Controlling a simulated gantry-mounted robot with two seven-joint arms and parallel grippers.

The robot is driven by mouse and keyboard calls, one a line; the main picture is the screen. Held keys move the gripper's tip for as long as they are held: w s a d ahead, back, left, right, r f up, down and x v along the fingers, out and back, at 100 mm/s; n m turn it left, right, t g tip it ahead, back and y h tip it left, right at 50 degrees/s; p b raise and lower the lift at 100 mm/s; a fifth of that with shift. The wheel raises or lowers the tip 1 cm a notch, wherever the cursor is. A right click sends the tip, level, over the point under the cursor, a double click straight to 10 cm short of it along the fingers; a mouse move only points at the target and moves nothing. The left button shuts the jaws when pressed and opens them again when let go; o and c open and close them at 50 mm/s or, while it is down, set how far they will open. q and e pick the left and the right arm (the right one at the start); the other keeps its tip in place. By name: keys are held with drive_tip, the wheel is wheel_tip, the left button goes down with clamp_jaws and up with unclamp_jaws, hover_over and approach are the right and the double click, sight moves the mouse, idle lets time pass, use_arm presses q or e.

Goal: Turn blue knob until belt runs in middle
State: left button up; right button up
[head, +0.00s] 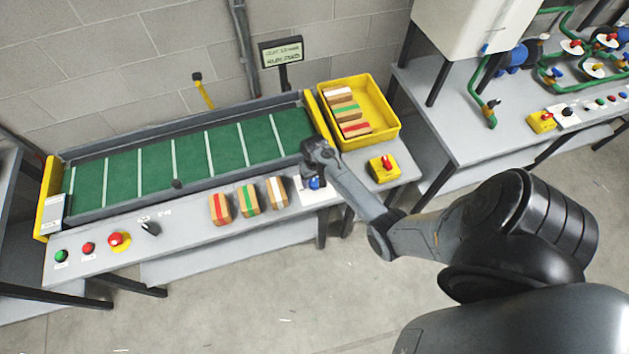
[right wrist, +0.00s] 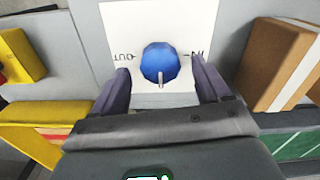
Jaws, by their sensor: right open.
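The blue knob (right wrist: 160,63) sits on a white plate (right wrist: 125,20) with "OUT" and "IN" marks in the right wrist view. Its pale pointer points toward my gripper's palm. In the head view the blue knob (head: 316,183) is partly hidden by my right gripper (head: 312,172). My right gripper (right wrist: 160,82) is open, with one finger on each side of the knob; whether they touch it I cannot tell. The green belt (head: 160,167) with white cross lines lies in its grey frame on the bench. My left gripper is not in view.
Blocks with red, green and white stripes (head: 249,200) stand left of the knob. A yellow bin (head: 387,119) with several blocks and a yellow switch box (head: 384,168) are right of it. Green and red buttons (head: 88,248) and a black lever (head: 151,228) sit at the front left. A sign (head: 282,52) stands behind.

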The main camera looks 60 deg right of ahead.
drive_tip(key=shift+f, duration=0.85)
drive_tip(key=c, duration=1)
drive_tip(key=shift+c, duration=0.2)
